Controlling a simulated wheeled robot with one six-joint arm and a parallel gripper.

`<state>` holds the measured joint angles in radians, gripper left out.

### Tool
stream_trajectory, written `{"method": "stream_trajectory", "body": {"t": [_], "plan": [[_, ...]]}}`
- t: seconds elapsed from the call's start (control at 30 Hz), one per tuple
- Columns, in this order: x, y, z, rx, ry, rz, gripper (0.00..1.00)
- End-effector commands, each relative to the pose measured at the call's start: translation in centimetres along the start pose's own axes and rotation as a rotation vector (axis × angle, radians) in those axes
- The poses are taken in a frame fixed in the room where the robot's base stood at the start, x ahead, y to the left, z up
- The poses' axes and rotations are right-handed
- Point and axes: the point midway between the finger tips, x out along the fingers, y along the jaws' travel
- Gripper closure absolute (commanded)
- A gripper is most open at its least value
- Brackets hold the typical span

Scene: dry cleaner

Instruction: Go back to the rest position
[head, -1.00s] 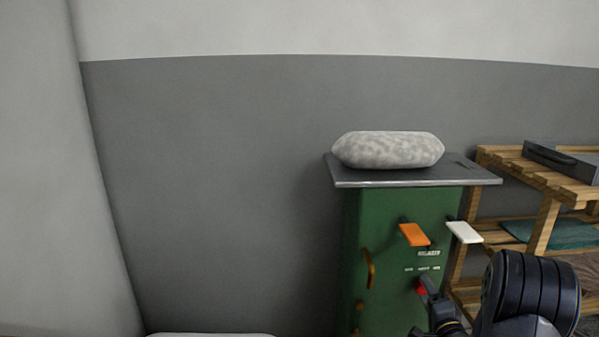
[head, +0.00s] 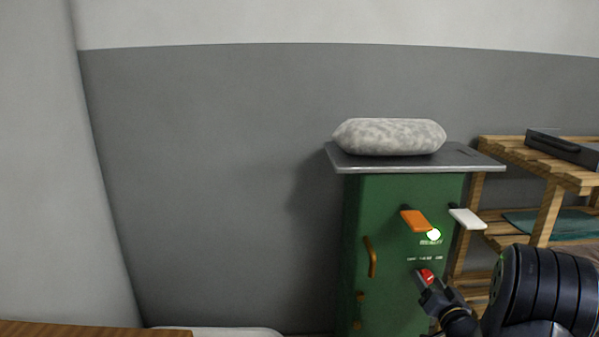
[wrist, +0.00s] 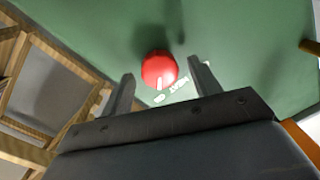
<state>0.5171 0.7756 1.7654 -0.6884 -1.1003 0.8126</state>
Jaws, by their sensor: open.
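A green cabinet (head: 393,215) stands against the grey wall. It carries an orange lever (head: 415,220), a white lever (head: 468,218), a glowing white light (head: 433,234) and a red round knob (head: 427,276). My gripper (head: 430,292) is in front of the cabinet, just below the red knob in the head view. In the wrist view, the two fingers of my gripper (wrist: 163,75) are apart with nothing held. The red knob (wrist: 159,69) shows between and beyond the fingertips, with a pale mark on it. I cannot tell whether a finger touches it.
A grey mottled bundle (head: 389,137) lies on the cabinet's metal top (head: 420,168). A wooden shelf (head: 545,215) with a dark case (head: 565,148) and teal cloth (head: 550,224) stands right. A wooden edge (head: 95,329) shows lower left. The wall left of the cabinet is bare.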

Motion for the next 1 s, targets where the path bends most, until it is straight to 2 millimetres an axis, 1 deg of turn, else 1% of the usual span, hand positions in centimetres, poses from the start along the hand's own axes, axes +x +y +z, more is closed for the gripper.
{"method": "stream_trajectory", "body": {"t": [0.2, 0.37, 0.43, 0.6, 1.0], "plan": [[0.0, 0.0, 0.1, -0.190, -0.008, 0.002, 0.41], [0.0, -0.1, 0.0, -0.299, -0.015, 0.004, 0.41], [-1.0, -0.1, -0.2, -0.292, -0.016, 0.005, 0.41], [-1.9, -0.1, -0.1, -0.290, -0.016, 0.004, 0.41], [-2.0, -0.2, -0.1, -0.288, -0.015, 0.004, 0.41]]}}
